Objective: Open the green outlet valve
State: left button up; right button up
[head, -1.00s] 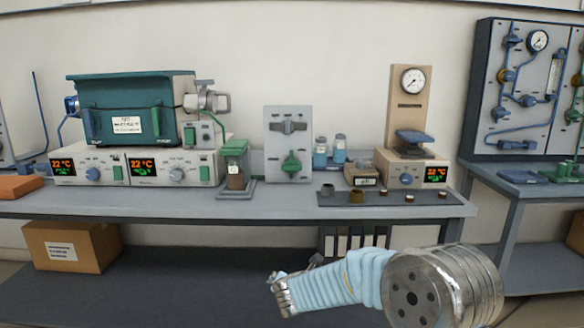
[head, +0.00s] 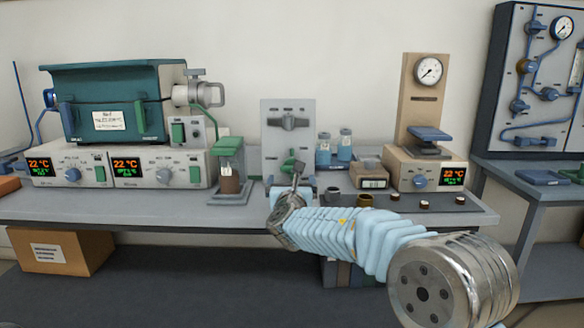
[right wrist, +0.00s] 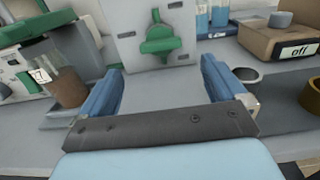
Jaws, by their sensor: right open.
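The green outlet valve (head: 291,168) is a green handle low on a grey upright panel (head: 289,140), below a dark grey handle (head: 288,123). In the head view my right gripper (head: 284,186) is in front of the panel's lower part and partly covers the green valve. In the right wrist view the green valve (right wrist: 160,40) shows whole, ahead of the fingers and near the middle. The blue fingers of my right gripper (right wrist: 163,92) are spread apart with nothing between them. The valve is beyond the fingertips, not between them. My left gripper is in neither view.
A brown-filled jar in a green-topped stand (head: 229,172) is left of the panel. Blue bottles (head: 345,145), a scale box (head: 370,175) and small crucibles on a dark mat (head: 440,203) are to the right. The bench front (head: 120,212) is clear.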

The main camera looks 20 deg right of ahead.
jog(key=p+x, duration=0.2)
jog(key=x, duration=0.8)
jog(key=shift+w+f+p, duration=0.1)
jog(key=shift+w+p, duration=0.1)
jog(key=shift+p, duration=0.1)
jog(key=c, duration=1.1)
jog(key=shift+o, duration=0.2)
jog(key=shift+f+m+b, duration=0.2)
jog(key=shift+m+b, duration=0.3)
jog(key=shift+b, duration=0.45)
jog(key=m+b, duration=1)
jog(key=m, duration=0.1)
jog(key=m+b, duration=0.2)
jog(key=m, duration=0.1)
jog(key=shift+m, duration=0.3)
jog(key=shift+r+m+b, duration=0.1)
jog(key=shift+m+b, duration=0.35)
jog(key=shift+m, duration=0.75)
